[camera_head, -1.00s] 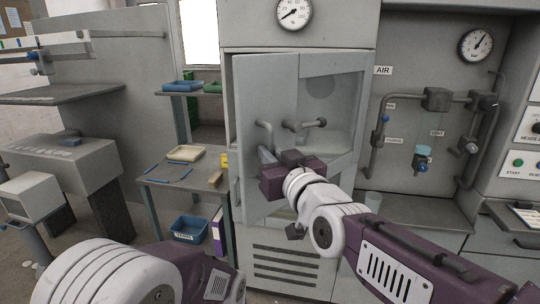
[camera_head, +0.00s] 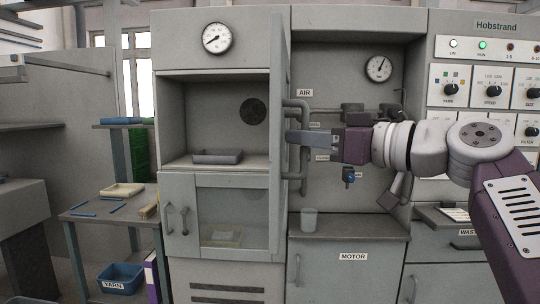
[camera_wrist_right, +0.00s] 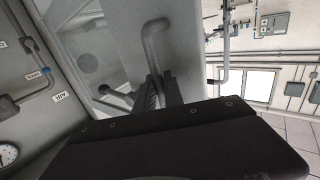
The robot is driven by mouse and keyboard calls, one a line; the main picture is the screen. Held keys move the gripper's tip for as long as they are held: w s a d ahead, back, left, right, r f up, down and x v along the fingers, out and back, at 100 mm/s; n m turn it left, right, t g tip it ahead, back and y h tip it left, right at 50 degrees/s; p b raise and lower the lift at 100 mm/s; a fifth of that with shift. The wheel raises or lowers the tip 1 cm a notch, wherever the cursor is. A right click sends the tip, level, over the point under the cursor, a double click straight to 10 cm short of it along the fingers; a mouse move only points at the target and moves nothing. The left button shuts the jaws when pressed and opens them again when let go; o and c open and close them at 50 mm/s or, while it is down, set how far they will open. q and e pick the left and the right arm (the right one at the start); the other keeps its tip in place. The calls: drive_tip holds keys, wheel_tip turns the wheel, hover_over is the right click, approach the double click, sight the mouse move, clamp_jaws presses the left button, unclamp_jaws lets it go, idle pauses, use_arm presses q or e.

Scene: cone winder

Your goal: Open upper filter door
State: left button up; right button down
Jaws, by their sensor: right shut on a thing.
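The upper filter door (camera_head: 279,110) stands swung wide open to the right and shows almost edge-on in the head view. It uncovers the upper compartment (camera_head: 213,115), which has a dark round opening in its back wall and a shallow grey tray (camera_head: 217,157) on its floor. My right gripper (camera_head: 292,138) is at the door's right side, shut on the door handle. In the right wrist view, its fingers (camera_wrist_right: 158,92) meet at the bent handle bar (camera_wrist_right: 150,42) on the grey door panel (camera_wrist_right: 183,45). My left gripper is out of view.
The lower windowed door (camera_head: 228,212) is closed below the opening. A cup (camera_head: 309,219) stands on the right ledge. A side table (camera_head: 105,212) is at left.

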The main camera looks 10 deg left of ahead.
drive_tip(key=w+d+n+g+y+p, duration=0.2)
drive_tip(key=d+p, duration=0.4)
drive_tip(key=d, duration=0.6)
drive_tip(key=shift+w+d+n+g+p, duration=0.35)
drive_tip(key=shift+w+g, duration=0.2)
drive_tip(key=shift+g, duration=0.25)
drive_tip(key=shift+f, duration=0.15)
drive_tip(key=c, duration=1.5)
unclamp_jaws()
drive_tip(key=shift+o, duration=0.2)
